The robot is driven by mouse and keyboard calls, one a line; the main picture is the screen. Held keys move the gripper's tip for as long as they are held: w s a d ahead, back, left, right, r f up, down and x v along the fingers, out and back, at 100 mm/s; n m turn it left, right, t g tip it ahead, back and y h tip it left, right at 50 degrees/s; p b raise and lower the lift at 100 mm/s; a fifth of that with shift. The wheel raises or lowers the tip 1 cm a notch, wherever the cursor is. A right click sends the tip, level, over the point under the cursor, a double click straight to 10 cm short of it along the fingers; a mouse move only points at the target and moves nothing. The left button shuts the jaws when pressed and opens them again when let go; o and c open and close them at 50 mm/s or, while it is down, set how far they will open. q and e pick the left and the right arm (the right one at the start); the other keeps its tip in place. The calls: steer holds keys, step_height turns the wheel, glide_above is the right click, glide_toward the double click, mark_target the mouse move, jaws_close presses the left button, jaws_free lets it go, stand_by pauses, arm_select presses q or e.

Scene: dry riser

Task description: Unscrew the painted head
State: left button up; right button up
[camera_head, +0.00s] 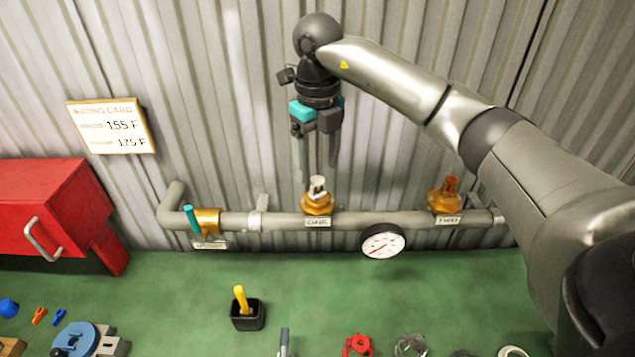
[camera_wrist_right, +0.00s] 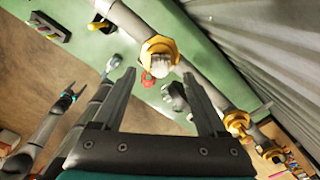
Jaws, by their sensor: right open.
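A brass head with a red part (camera_head: 451,186) stands in outlet TWO. My right gripper (camera_head: 318,170) points down just above the whitish head, fingers apart and apparently empty. In the right wrist view its fingertips (camera_wrist_right: 158,76) show near that head, with a gap between them.
A teal-handled valve (camera_head: 207,221) and a round gauge (camera_head: 382,241) are on the pipe. A black holder (camera_head: 248,316) with a yellow tool stands on the green bench (camera_head: 170,285). A red cabinet (camera_head: 50,205) and rating card (camera_head: 110,126) are at left.

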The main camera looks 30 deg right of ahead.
mark_target(318, 179)
steer(key=shift+f, duration=2.75)
steer(key=shift+c, duration=0.2)
jaws_close()
steer(key=shift+o, duration=0.2)
jaws_free()
